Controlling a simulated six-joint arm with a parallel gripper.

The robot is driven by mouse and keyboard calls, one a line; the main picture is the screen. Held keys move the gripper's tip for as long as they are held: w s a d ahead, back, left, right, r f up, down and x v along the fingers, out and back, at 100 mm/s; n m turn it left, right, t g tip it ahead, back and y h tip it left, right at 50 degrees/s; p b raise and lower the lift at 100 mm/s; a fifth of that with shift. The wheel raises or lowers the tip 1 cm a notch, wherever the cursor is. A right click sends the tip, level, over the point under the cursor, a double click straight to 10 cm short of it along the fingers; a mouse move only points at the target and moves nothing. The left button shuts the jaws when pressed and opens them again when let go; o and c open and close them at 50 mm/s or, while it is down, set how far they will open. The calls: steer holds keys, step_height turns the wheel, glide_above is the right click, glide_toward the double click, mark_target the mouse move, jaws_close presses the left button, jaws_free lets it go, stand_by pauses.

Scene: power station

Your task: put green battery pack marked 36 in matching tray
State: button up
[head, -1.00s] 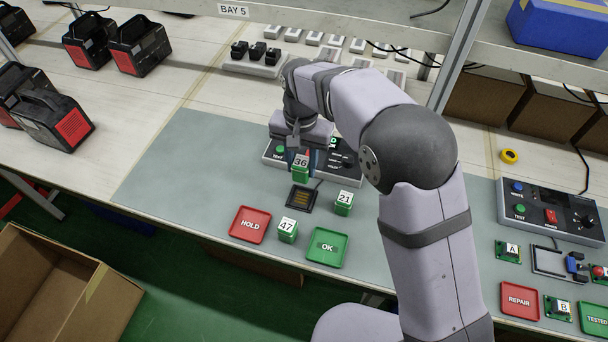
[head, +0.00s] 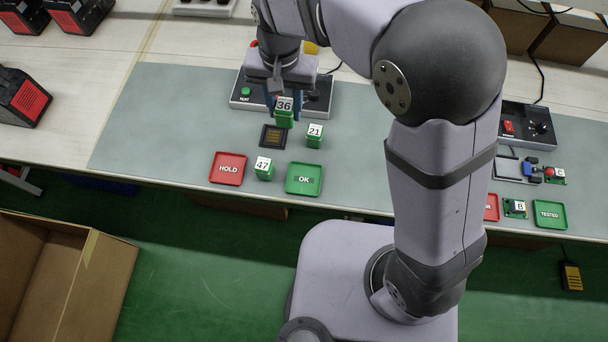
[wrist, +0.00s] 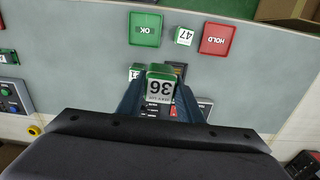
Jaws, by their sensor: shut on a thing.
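My gripper (head: 284,116) is shut on the green battery pack marked 36 (head: 284,107) and holds it upright, apparently just above the mat. In the wrist view, the pack (wrist: 160,86) sits between my two fingers (wrist: 159,98), its label upside down. Below it in the head view is a dark square pad with gold contacts (head: 273,137), partly hidden by the pack in the wrist view. The green OK tray (head: 304,179) and the red HOLD tray (head: 227,168) lie near the mat's front edge. Both look empty.
Green packs marked 47 (head: 264,168) and 21 (head: 315,136) stand near the trays and pad. A test unit (head: 245,95) is behind my gripper. Another test station with a TESTED tray (head: 549,214) is at right. The mat's left part is clear.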

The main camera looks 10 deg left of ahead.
steer(key=s+d+f+m, duration=0.4)
steer(key=s+d+f, duration=0.1)
steer(key=s+f, duration=0.1)
steer(key=shift+s+f, duration=0.2)
steer(key=shift+f, duration=0.45)
steer(key=shift+f+p, duration=0.65)
steer(key=shift+f, duration=4.35)
